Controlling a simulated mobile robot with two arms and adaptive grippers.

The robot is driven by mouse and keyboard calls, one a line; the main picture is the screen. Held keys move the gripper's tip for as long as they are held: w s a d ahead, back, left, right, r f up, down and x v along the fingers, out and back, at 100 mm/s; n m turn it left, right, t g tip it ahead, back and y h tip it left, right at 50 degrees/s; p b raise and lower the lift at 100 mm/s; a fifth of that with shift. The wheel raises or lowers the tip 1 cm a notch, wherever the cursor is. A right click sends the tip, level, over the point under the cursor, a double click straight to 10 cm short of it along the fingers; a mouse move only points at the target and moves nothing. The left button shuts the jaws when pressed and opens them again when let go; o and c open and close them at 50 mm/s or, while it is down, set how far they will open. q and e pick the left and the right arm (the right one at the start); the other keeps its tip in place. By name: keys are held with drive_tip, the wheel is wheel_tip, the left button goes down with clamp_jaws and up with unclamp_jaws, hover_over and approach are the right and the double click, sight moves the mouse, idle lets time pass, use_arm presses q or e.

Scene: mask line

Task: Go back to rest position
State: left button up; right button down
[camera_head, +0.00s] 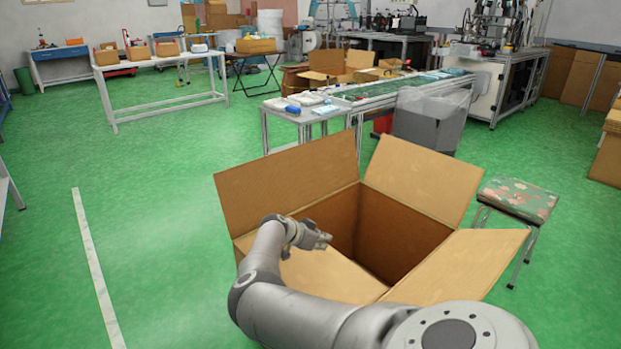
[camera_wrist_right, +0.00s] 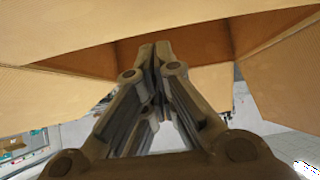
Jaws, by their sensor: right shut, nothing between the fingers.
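My right arm comes in from the lower right in the head view, and its gripper (camera_head: 321,238) is over the left part of a large open cardboard box (camera_head: 400,235). In the right wrist view, the right gripper (camera_wrist_right: 157,50) has its two fingers closed together, with nothing between them. Cardboard panels (camera_wrist_right: 180,25) fill the upper part of that view. The box's flaps are spread outward, and the part of its inside that shows looks empty. My arm hides part of the near left flap and wall. My left gripper does not show in either view.
A stool with a floral seat (camera_head: 519,198) stands right of the box. Behind the box are a small white table (camera_head: 297,117) with packets and a grey bin (camera_head: 432,118) beside the long conveyor line.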

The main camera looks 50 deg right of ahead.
drive_tip(key=v, duration=0.6)
drive_tip(key=shift+r, duration=0.15)
